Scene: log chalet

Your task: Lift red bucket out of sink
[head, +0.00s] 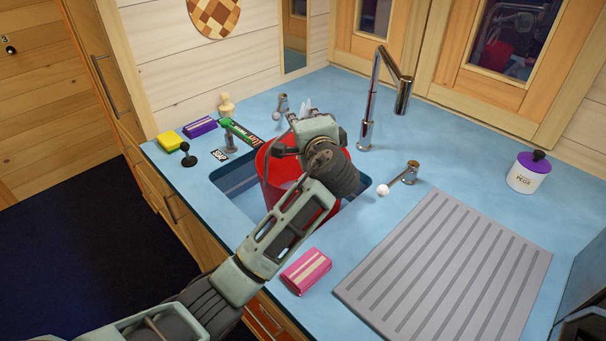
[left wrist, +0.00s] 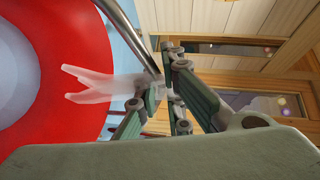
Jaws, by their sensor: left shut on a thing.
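The red bucket (head: 279,172) is in the sink (head: 232,180), its rim above the counter; whether its base touches the sink floor is hidden. The left wrist view shows its red rim (left wrist: 75,28) and white inside, with a thin curved metal handle running to my fingers. My left gripper (head: 300,138) is over the bucket's far side, shut on the handle; its fingers show in the left wrist view (left wrist: 155,100). A pale translucent forked thing (left wrist: 95,85) lies at the fingertips; I cannot tell what it is.
A tall tap (head: 371,95) stands behind the sink, with tap handles (head: 403,176) at its sides. A pink packet (head: 306,270) and a ribbed grey mat (head: 450,270) lie in front and right. Several small items, including a yellow sponge (head: 169,140), crowd the left counter.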

